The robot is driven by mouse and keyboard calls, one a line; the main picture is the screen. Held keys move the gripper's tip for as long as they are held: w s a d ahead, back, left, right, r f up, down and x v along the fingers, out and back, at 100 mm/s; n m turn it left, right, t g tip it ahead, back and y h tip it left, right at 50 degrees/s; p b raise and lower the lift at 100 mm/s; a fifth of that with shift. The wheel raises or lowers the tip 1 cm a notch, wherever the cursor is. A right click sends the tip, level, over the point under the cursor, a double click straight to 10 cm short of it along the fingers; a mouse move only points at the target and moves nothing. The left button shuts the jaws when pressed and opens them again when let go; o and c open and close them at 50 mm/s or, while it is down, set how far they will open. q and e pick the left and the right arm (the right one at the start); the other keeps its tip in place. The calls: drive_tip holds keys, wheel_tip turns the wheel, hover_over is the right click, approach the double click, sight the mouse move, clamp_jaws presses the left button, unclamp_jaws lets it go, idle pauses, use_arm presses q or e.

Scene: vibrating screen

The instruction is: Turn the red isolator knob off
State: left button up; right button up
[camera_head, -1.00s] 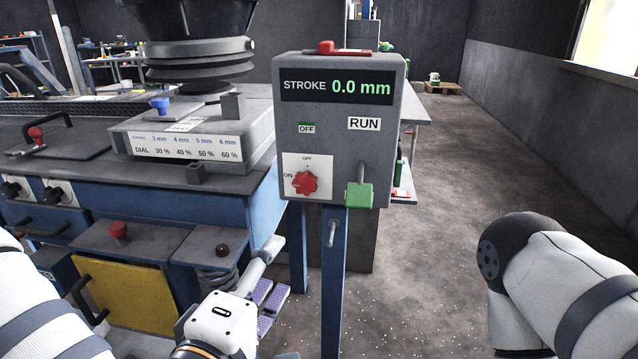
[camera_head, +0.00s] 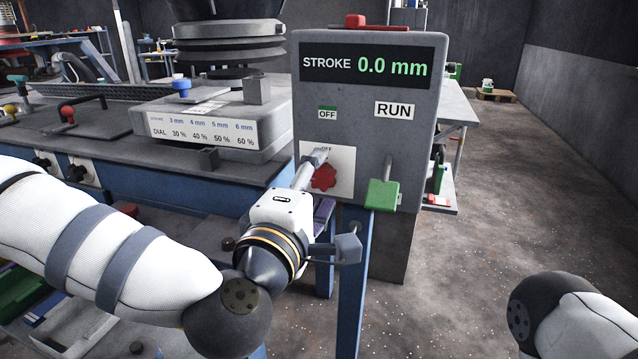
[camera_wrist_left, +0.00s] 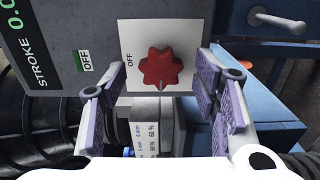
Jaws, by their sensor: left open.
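The red isolator knob (camera_head: 323,178) sits on a white plate (camera_head: 343,160) low on the grey control box (camera_head: 365,90). In the head view one finger of my left gripper (camera_head: 333,203) covers part of the plate and its ON label. The gripper is open and empty. In the left wrist view the star-shaped knob (camera_wrist_left: 161,68) is just beyond the gap between my left fingers (camera_wrist_left: 160,88), with the OFF label beside it. I cannot tell whether either finger touches it. The display reads STROKE 0.0 mm. My right gripper is out of view.
A green block on a metal lever (camera_head: 382,194) hangs just right of the knob. A red button (camera_head: 362,21) tops the box. The blue bench (camera_head: 150,185) with the dial-table block (camera_head: 205,131) stands left.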

use_arm(q)
drive_tip(key=shift+w+d, duration=0.2)
drive_tip(key=shift+w, duration=0.4)
drive_tip(key=c, duration=1.1)
